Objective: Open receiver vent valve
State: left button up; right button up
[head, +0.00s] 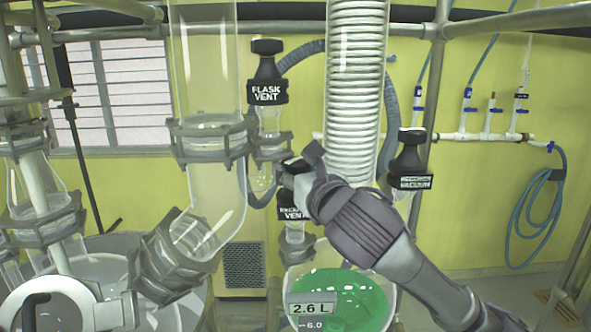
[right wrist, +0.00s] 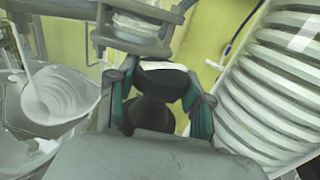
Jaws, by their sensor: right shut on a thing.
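The receiver vent valve (head: 291,213) is a black knob with a partly covered white label ending in "VENT", on a glass neck above the receiver flask (head: 345,290), which holds green liquid. My right gripper (head: 297,172) comes in from the lower right and is shut on this knob. In the right wrist view the black knob (right wrist: 158,95) sits between the two teal-lined fingers of my right gripper (right wrist: 160,100). The gripper hides the knob's upper part and part of its label in the head view. My left gripper is not in view.
The black flask vent knob (head: 267,85) stands just above and left. A coiled glass condenser (head: 355,80) rises close behind my right gripper, with another black knob (head: 410,165) to its right. A wide glass tube (head: 205,70) stands left. Blue hoses (head: 538,215) hang on the right wall.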

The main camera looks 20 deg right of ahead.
jog(key=o, duration=1.1)
jog(key=shift+o, duration=0.4)
jog(key=shift+a, duration=0.1)
jog(key=shift+h, duration=0.3)
